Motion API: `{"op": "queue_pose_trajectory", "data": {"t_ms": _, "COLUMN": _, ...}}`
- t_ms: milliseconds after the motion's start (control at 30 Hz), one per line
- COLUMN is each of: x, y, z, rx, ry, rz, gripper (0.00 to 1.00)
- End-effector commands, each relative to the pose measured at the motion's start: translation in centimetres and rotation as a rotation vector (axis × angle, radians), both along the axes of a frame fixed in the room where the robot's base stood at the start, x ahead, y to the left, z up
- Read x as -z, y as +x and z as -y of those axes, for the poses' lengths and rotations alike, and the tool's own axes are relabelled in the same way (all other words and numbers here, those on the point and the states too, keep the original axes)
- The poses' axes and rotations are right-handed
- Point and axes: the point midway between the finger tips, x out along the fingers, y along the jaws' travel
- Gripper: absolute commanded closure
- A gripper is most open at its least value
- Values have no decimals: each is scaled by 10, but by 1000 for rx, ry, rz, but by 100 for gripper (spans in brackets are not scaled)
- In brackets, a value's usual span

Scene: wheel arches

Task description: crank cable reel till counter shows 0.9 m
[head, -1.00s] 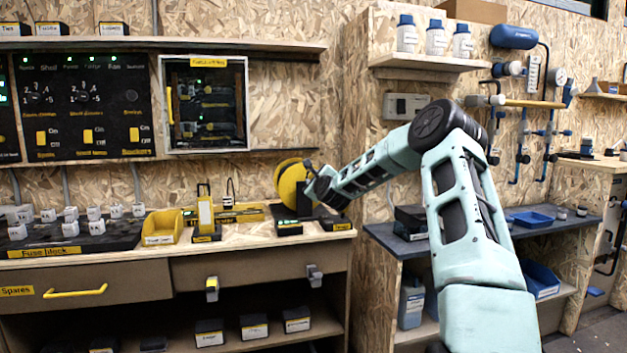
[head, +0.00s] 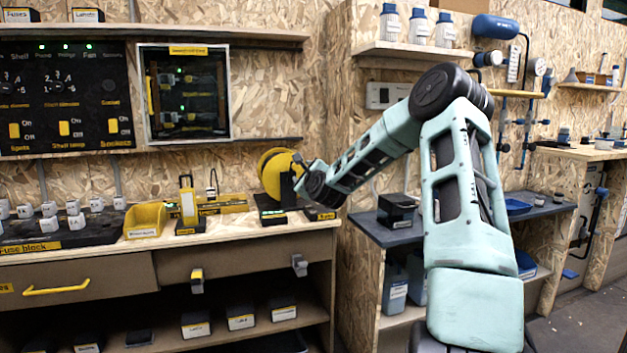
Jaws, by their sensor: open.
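The cable reel (head: 271,176), a yellow disc on a black stand, stands upright at the right end of the wooden bench. A small green-lit panel (head: 272,213) is on the front of its base; its figures are too small to read. My gripper (head: 299,168) is just right of the reel's face, at the end of my pale green arm. It is open, and its fingertips are small and partly hidden by my wrist. The reel's crank cannot be made out clearly. I cannot tell whether the gripper touches it.
Left of the reel are a yellow bin (head: 146,219), a yellow upright device (head: 188,206) and the fuse block (head: 30,247). A shelf (head: 200,30) hangs above. A wooden partition (head: 345,250) and a dark side shelf (head: 375,232) with a black box (head: 396,210) are to the right.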

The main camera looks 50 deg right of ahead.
Motion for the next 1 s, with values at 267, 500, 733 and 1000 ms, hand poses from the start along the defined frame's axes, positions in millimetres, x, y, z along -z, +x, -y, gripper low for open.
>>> {"op": "queue_pose_trajectory", "data": {"t_ms": 267, "x": -1, "y": -55, "z": -33, "rx": 0, "ry": -1, "rz": -4, "gripper": 51}}
{"op": "queue_pose_trajectory", "data": {"t_ms": 500, "x": 0, "y": -83, "z": -50, "rx": 1, "ry": -1, "rz": -2, "gripper": 51}}
{"op": "queue_pose_trajectory", "data": {"t_ms": 733, "x": 1, "y": -88, "z": -54, "rx": 0, "ry": 1, "rz": -1, "gripper": 51}}
{"op": "queue_pose_trajectory", "data": {"t_ms": 1000, "x": -1, "y": -88, "z": -53, "rx": 0, "ry": -12, "rz": -7, "gripper": 53}}
